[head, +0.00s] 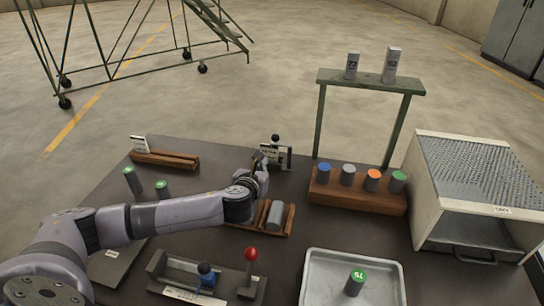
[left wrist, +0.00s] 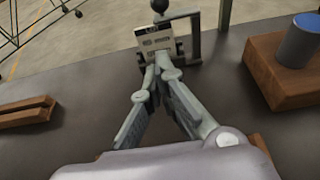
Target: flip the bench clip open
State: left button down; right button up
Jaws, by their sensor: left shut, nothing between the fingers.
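A small metal stand with a dark ball knob and a pale printed card, which looks like the bench clip (head: 276,155), is at the back edge of the dark bench. In the left wrist view the clip (left wrist: 158,41) is straight ahead, with its upright frame to the right of the card. My left gripper (head: 258,160) is just in front and left of it, its fingers together and empty. In the left wrist view the fingertips (left wrist: 160,66) overlap the card's lower edge; I cannot tell whether they touch it. My right gripper is not in view.
A wooden rack (head: 357,193) with several coloured-top cylinders is to the right, below a green stand (head: 371,82). A wire-mesh-topped box (head: 468,194) is at far right. A tray (head: 318,262), a red-knobbed lever (head: 251,255) and a blue-knobbed fixture (head: 206,274) are nearer.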

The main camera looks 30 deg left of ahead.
aim_at(271, 151)
pick_arm(q)
jog(key=x, duration=1)
jog(key=shift+p, duration=0.3)
jog(key=shift+r+p, duration=0.25)
jog(key=shift+p, duration=0.15)
jog(key=shift+m, duration=0.3)
jog(key=shift+p, duration=0.3)
